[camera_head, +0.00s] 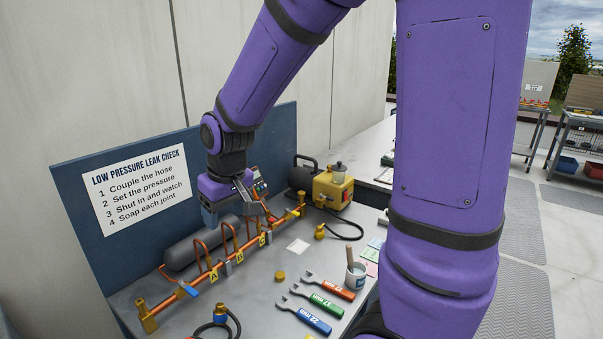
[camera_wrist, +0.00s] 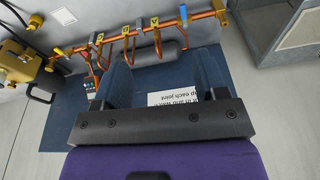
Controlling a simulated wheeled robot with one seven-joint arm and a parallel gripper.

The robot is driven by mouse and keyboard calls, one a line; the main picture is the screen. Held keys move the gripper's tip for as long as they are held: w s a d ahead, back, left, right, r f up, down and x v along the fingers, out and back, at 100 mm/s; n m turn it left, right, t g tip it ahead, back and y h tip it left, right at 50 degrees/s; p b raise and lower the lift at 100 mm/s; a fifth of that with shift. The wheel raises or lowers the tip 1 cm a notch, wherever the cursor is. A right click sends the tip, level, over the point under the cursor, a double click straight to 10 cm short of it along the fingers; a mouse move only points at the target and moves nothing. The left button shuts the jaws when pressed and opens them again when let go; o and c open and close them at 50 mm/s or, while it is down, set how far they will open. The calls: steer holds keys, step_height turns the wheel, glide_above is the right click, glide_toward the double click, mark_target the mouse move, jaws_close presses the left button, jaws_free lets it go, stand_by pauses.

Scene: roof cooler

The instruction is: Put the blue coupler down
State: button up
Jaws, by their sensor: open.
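The coupler with a blue collar and brass top (camera_head: 220,314) stands on the bench at the near front edge, on a black hose, partly cut off by the frame's bottom. My gripper (camera_head: 250,200) is at the back of the bench, over the copper pipe manifold (camera_head: 205,268), well away from that coupler. In the wrist view my gripper (camera_wrist: 163,78) has its two fingers wide apart with nothing held between them. The coupler cannot be made out in the wrist view.
A yellow pump unit (camera_head: 333,190) stands at the back right. A grey cylinder (camera_head: 200,243) lies behind the manifold. Wrenches (camera_head: 318,304) and a cup with a brush (camera_head: 355,275) occupy the front right. A blue board (camera_head: 80,190) with a sign stands behind.

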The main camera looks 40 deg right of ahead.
steer(key=s+d+r+t, duration=0.1)
steer(key=s+r, duration=0.6)
steer(key=s, duration=0.2)
steer(key=s+d+r+m+t, duration=0.1)
steer(key=s+d+r, duration=0.1)
steer(key=s+r, duration=0.4)
steer(key=s, duration=0.4)
steer(key=shift+d+r+t, duration=0.3)
steer(key=shift+r+t, duration=0.1)
stand_by(1.1)
